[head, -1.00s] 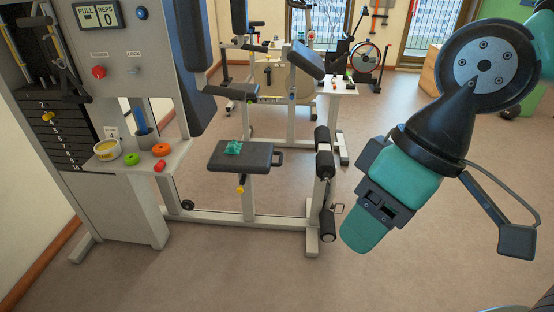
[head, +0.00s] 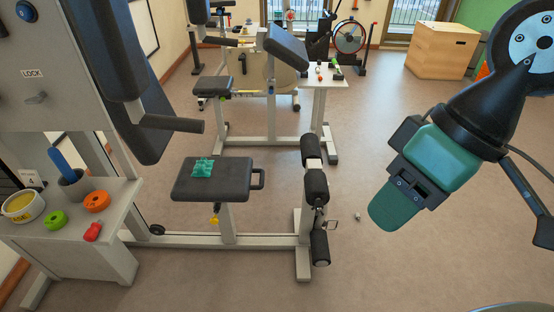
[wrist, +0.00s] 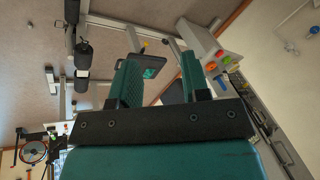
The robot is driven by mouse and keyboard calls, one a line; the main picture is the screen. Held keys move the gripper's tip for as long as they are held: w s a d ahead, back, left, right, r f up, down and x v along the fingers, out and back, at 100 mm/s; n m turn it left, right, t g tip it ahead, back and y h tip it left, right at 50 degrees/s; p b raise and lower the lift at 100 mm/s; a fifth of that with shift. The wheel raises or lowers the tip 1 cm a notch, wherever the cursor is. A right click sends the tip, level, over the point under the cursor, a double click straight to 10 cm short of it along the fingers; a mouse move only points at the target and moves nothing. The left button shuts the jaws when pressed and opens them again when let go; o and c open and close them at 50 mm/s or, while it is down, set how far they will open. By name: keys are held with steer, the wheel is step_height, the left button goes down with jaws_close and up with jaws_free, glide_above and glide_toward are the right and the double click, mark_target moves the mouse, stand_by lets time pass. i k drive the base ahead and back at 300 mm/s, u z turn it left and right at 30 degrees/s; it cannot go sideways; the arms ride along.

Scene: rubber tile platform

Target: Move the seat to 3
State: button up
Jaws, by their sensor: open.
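The black seat pad (head: 238,178) of the machine has a handle loop on its right end. A crumpled teal cloth (head: 202,167) lies on its left part. A yellow knob (head: 214,219) sits below the pad at the seat post; no position numbers can be read there. In the wrist view the seat (wrist: 166,62) shows sideways between the fingers, with the yellow knob (wrist: 145,43) beyond it. My gripper (head: 392,208) is in the air to the right of the seat, well apart from it. Its fingers (wrist: 158,72) are spread and empty.
Black leg rollers (head: 316,186) stand between seat and gripper. A grey shelf (head: 125,195) at left holds a bowl (head: 22,206), green ring (head: 55,219), orange ring (head: 96,201) and red item (head: 92,232). A padded arm (head: 170,123) hangs above the seat.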

mark_target(230, 179)
steer(key=u, duration=0.15)
steer(key=i, duration=1.05)
steer(key=u, duration=0.3)
